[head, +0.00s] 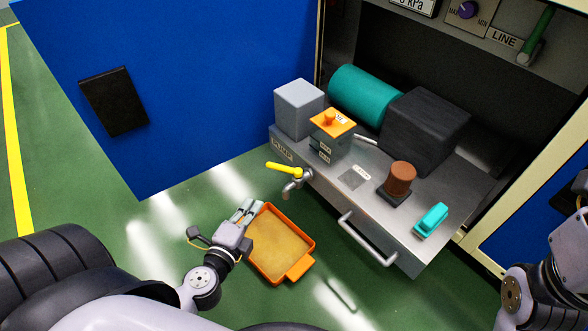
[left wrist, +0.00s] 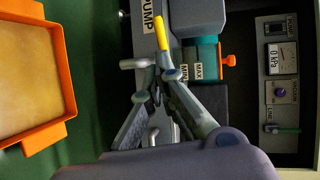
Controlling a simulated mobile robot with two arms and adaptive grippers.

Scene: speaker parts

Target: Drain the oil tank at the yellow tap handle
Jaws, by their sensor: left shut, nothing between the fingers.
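The yellow tap handle (head: 284,168) sits on the metal tap (head: 295,185) at the left front of the steel bench, pointing left in the head view. In the left wrist view the handle (left wrist: 161,30) lies beyond my fingertips. The orange tray (head: 303,268), with a yellow-brown inner surface, lies on the floor below. My left gripper (head: 243,209) is shut and empty at the tray's left rim in the picture, apart from the handle.
A grey box (head: 299,108) stands beside the tank; a teal cylinder (head: 366,93) and black block (head: 425,128) lie behind. A bench handle (head: 366,240) juts out in front. A blue door (head: 215,90) stands open at left. Green floor is free left of the tray.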

